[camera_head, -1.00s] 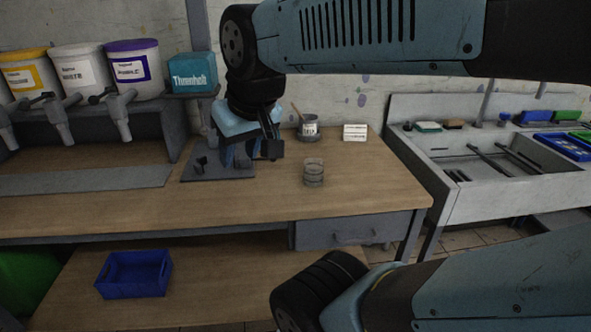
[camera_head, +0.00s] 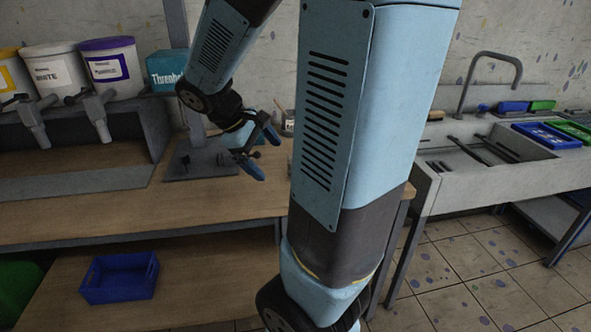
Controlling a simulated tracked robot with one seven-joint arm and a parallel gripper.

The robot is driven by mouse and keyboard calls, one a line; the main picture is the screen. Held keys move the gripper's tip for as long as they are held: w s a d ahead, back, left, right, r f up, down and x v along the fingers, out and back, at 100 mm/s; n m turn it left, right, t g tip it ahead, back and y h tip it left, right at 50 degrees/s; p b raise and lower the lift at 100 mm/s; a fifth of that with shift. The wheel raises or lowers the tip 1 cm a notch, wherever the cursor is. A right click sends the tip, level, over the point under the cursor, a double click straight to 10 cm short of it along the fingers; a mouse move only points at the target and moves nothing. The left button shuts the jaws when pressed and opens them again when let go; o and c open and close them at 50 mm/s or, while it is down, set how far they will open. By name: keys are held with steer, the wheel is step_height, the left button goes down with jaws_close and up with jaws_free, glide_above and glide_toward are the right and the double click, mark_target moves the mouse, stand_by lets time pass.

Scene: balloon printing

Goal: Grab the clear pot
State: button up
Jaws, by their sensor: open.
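My gripper (camera_head: 265,152) is open over the workbench (camera_head: 120,215), its two blue fingertips spread apart and pointing right and down. I see nothing between the fingers. The clear pot, seen on the bench top in the earlier view, cannot be made out now. My own large arm link covers that part of the bench, just to the right of my gripper.
A dark stand (camera_head: 200,160) is close left of my gripper. A can (camera_head: 288,124) shows partly behind. Paint buckets (camera_head: 110,66) with taps stand left. A sink (camera_head: 480,165) is at right. A blue crate (camera_head: 120,278) sits on the lower shelf.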

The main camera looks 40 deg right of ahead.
mark_target(289, 167)
steer(key=w+d+f+n+g+h, duration=0.1)
steer(key=w+d+f+n+h, duration=0.8)
steer(key=w+d+n+h, duration=0.3)
steer(key=f, duration=0.5)
steer(key=d+f, duration=0.1)
steer(key=f, duration=0.2)
steer(key=shift+w, duration=0.2)
steer(key=shift+m, duration=0.3)
steer(key=shift+s+d, duration=0.2)
steer(key=shift+d, duration=1.05)
steer(key=shift+s+d, duration=0.2)
steer(key=shift+d, duration=1.05)
steer(key=shift+s+d, duration=0.2)
steer(key=shift+d, duration=1.05)
steer(key=c, duration=1)
steer(key=shift+o, duration=0.2)
steer(key=shift+r, duration=0.15)
